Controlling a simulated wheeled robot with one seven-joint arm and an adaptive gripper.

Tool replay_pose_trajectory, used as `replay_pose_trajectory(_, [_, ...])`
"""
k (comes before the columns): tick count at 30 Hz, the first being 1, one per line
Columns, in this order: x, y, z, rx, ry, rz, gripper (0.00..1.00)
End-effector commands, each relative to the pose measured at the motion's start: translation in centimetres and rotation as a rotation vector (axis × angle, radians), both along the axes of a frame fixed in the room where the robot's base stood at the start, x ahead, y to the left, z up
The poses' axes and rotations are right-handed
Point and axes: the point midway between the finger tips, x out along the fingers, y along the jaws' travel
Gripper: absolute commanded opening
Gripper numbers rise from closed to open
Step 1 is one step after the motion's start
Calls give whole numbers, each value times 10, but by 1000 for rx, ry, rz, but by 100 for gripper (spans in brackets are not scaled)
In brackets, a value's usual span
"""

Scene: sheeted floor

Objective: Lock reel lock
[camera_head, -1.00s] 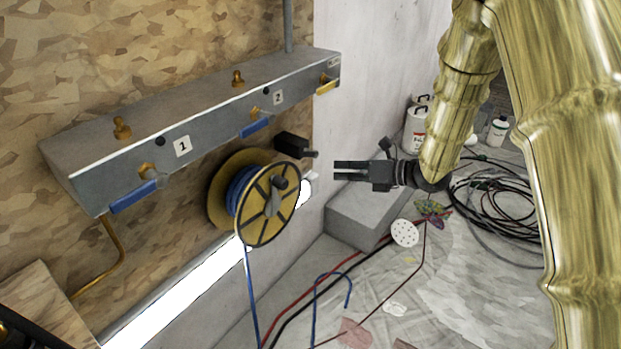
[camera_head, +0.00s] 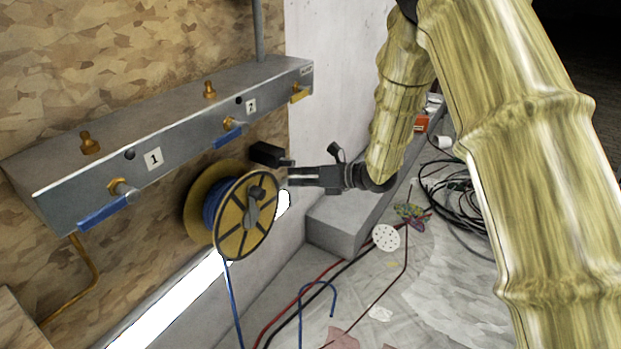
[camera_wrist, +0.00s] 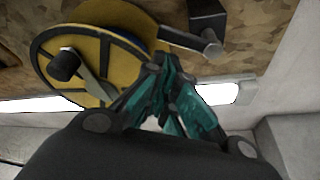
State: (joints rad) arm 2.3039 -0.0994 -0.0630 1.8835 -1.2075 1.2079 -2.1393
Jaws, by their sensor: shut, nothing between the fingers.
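The reel (camera_head: 232,228) is a yellow spoked spool with blue hose, mounted on the wood wall; it fills the upper left of the wrist view (camera_wrist: 45,50). A black block with a short lever, which looks like the reel lock (camera_head: 267,154), sits just above and right of the reel. In the wrist view, the lock (camera_wrist: 207,18) is at the top, its lever reaching left toward the reel's rim. My gripper (camera_head: 290,178) is shut and empty, just right of the reel and slightly below the lock. Its teal fingers (camera_wrist: 172,75) show below the lever; contact cannot be told.
A grey manifold (camera_head: 190,130) with blue-handled valves runs along the wall above the reel. A grey ledge (camera_head: 340,222) lies below my gripper. Hoses, a white perforated disc (camera_head: 386,237) and black cable coils (camera_head: 455,200) lie on the sheeted floor.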

Motion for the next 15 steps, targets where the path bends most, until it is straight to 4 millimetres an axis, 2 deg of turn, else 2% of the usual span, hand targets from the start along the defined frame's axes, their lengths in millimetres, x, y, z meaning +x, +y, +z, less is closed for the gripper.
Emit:
replay_pose_trajectory(6, [10, 21, -8, -1, 1, 2, 0])
replay_pose_trajectory(15, [13, 27, -9, -1, 1, -1, 0])
